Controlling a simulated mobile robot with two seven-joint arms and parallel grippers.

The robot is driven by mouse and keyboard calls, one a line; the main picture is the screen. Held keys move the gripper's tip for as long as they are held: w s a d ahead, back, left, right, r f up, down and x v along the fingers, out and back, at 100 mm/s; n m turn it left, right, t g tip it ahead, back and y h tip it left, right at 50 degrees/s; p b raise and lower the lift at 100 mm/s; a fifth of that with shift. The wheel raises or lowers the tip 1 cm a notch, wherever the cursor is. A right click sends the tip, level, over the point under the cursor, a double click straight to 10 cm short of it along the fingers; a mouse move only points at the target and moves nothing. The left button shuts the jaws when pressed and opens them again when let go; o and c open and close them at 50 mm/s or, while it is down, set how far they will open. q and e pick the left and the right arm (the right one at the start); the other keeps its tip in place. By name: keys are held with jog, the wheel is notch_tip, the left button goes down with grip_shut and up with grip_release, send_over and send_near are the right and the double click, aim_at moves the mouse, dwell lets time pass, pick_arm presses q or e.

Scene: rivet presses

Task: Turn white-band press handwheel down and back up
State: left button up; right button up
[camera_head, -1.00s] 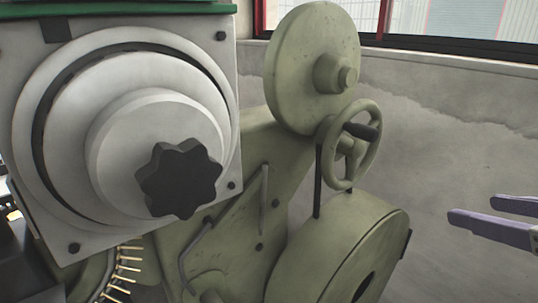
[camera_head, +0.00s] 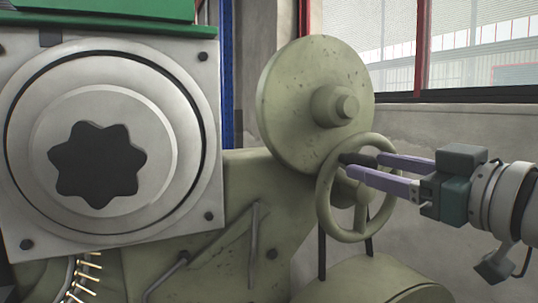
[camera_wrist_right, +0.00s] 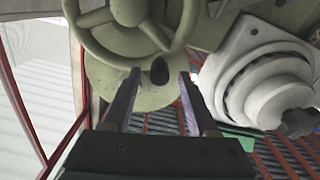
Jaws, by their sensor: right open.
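The press handwheel (camera_head: 331,222) is a pale green spoked wheel on the right side of the green press body in the head view. Its dark handle knob (camera_head: 352,158) sticks out near the top of the rim. My right gripper (camera_head: 349,163) reaches in from the right with its purple fingers apart at the knob. In the right wrist view the handwheel (camera_wrist_right: 88,19) fills the upper left, and the knob (camera_wrist_right: 159,71) lies between the open fingertips, with gaps on both sides. A white band on the press cannot be made out. My left gripper is not in view.
A large green disc (camera_head: 300,105) with a hub stands just above the handwheel. A grey round housing with a black star knob (camera_head: 98,166) fills the left. A curved green part (camera_head: 405,283) lies below the wheel. A concrete wall and windows stand behind.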

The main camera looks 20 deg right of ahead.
jog(key=shift+w+a+p, duration=0.15)
jog(key=shift+w+p, duration=0.2)
jog(key=shift+w, duration=1.5)
grip_shut()
